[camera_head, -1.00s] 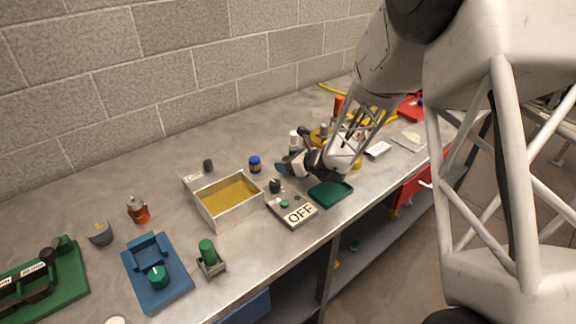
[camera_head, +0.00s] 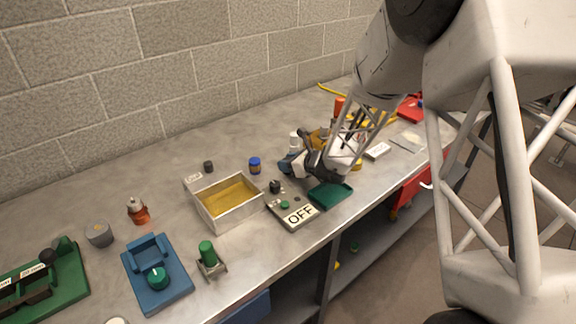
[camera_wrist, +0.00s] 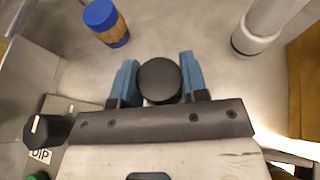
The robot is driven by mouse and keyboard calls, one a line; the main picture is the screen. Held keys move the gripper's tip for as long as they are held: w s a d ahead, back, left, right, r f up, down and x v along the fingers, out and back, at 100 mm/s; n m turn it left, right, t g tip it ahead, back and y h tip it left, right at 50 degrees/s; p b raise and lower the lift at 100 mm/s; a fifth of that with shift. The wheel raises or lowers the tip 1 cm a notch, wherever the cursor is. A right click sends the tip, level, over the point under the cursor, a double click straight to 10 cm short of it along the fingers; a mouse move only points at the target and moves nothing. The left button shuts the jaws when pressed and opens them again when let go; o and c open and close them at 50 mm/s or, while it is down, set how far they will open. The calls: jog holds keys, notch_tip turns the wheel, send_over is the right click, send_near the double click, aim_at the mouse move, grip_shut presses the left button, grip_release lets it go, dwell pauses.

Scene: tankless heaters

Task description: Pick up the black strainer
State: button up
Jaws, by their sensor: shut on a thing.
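The black strainer (camera_wrist: 159,79) shows in the wrist view as a round, dark top. It sits between the blue fingers of my gripper (camera_wrist: 158,84), which is shut on it. Its lower part is hidden in this view. In the head view my gripper (camera_head: 289,164) is low over the bench, right of the blue-lidded jar and behind the OFF box. There the strainer is hidden by the gripper or too small to tell.
The blue-lidded jar (camera_wrist: 107,24) and a white cylinder (camera_wrist: 262,25) stand beyond my fingers. The OFF box (camera_head: 292,208) with a dark knob (camera_head: 275,186), a green tray (camera_head: 331,196) and an open yellow-bottomed box (camera_head: 228,198) are nearby. Bare bench lies behind the jar.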

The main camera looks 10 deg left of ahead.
jog(key=shift+r, duration=0.1)
jog(key=shift+r, duration=0.75)
notch_tip(320, 180, up, 2)
jog(key=shift+r, duration=0.1)
jog(key=s+d, duration=0.1)
jog(key=s, duration=0.4)
jog(key=s+d, duration=0.2)
jog(key=s, duration=0.3)
jog(key=s+d+r, duration=0.1)
jog(key=s+d, duration=0.1)
jog(key=s, duration=0.3)
jog(key=shift+d, duration=0.1)
jog(key=shift+w+d, duration=0.1)
jog(key=w+d+r+m+t+h, duration=0.2)
jog(key=w+d+r+m+h, duration=0.1)
jog(key=w+d, duration=0.4)
jog(key=w+d+r+m+t+h, duration=0.2)
jog(key=w+d+r+m+h, duration=0.2)
jog(key=w+d, duration=0.3)
jog(key=w+d+r+m+t+h, duration=0.2)
jog(key=w+d+r+m+h, duration=0.2)
jog(key=w+d, duration=0.3)
jog(key=shift+w+r+m+t+h, duration=0.3)
jog(key=shift+w+m+t, duration=0.15)
jog(key=shift+w, duration=2.1)
